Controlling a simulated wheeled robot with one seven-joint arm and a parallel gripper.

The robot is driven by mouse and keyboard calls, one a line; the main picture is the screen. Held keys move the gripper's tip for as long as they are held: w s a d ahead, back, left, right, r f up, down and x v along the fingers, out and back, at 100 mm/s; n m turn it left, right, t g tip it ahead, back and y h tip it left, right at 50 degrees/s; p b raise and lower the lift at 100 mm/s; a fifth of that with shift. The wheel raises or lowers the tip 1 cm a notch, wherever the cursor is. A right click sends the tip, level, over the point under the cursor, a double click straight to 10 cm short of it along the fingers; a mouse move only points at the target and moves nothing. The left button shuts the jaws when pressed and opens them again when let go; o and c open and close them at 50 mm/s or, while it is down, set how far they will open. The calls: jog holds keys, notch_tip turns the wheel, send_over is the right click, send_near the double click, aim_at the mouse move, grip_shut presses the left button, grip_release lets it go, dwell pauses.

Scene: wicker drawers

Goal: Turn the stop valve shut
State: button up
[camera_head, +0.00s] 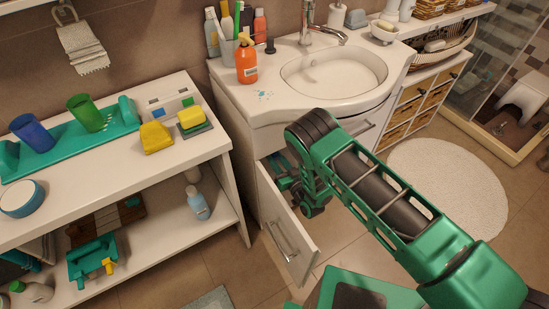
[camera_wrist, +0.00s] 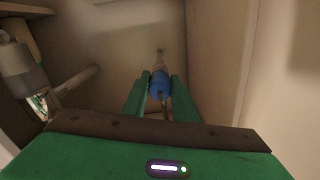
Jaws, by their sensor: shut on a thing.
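In the wrist view, the stop valve with its blue handle (camera_wrist: 160,84) stands between the two green fingers of my gripper (camera_wrist: 161,92). The fingers are shut on the blue handle. A thin pipe end (camera_wrist: 159,58) shows just beyond it, near the cabinet's back wall. In the head view, my arm reaches into the open cabinet under the sink, and the valve is hidden there by my arm and the cabinet.
The cabinet door (camera_head: 287,227) hangs open at the left of my arm. Grey drain pipes (camera_wrist: 25,70) run along the left inside the cabinet. A white shelf (camera_head: 110,165) with cups stands at the left. A round rug (camera_head: 447,185) lies at the right.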

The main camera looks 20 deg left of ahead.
jog(key=shift+w+d, duration=0.1)
jog(key=shift+d, duration=0.05)
jog(key=o, duration=1)
jog(key=shift+o, duration=0.2)
jog(key=v, duration=1)
jog(key=shift+s+d, duration=0.25)
jog(key=shift+s, duration=0.05)
